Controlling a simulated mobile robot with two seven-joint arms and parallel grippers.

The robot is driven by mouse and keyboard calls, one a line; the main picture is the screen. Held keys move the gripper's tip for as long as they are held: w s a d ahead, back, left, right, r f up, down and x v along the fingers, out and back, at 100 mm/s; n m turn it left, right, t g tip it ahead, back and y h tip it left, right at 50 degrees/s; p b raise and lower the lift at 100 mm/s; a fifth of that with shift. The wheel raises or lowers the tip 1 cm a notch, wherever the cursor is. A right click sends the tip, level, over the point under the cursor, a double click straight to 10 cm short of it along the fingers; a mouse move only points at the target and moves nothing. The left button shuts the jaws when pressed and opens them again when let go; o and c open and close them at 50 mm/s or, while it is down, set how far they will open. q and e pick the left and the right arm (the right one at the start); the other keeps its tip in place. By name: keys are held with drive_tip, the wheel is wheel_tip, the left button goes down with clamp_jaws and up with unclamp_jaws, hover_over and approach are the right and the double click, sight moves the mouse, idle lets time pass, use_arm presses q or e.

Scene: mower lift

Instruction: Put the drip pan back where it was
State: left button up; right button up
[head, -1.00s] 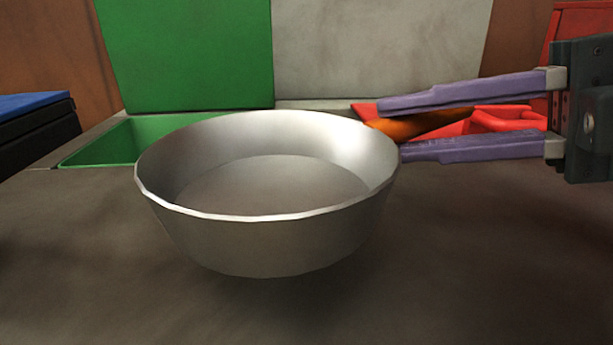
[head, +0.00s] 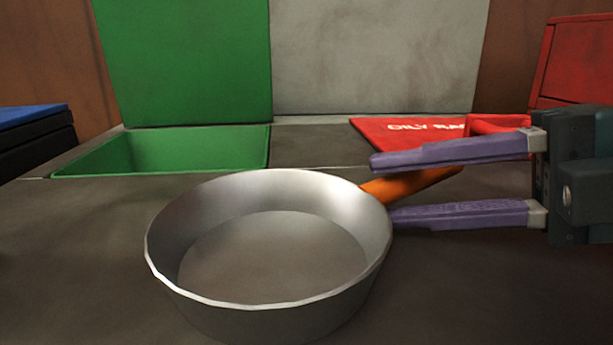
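The drip pan (head: 270,262) is a round, shallow metal pan with an orange handle (head: 408,187). It is upright in the front middle of the head view, over the dark worktop. Whether its base touches the worktop cannot be seen. My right gripper (head: 382,190) comes in from the right, its purple fingers on either side of the handle close to the pan. My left gripper is not in view.
An open green bin (head: 215,150) is set into the worktop (head: 90,250) behind the pan, with a green panel (head: 185,60) upright behind it. A red lid (head: 385,135) with white lettering lies to its right. A dark box with a blue top (head: 30,117) stands at left.

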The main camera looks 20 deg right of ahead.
drive_tip(key=shift+r, duration=0.2)
drive_tip(key=p+v, duration=0.2)
drive_tip(key=v, duration=1)
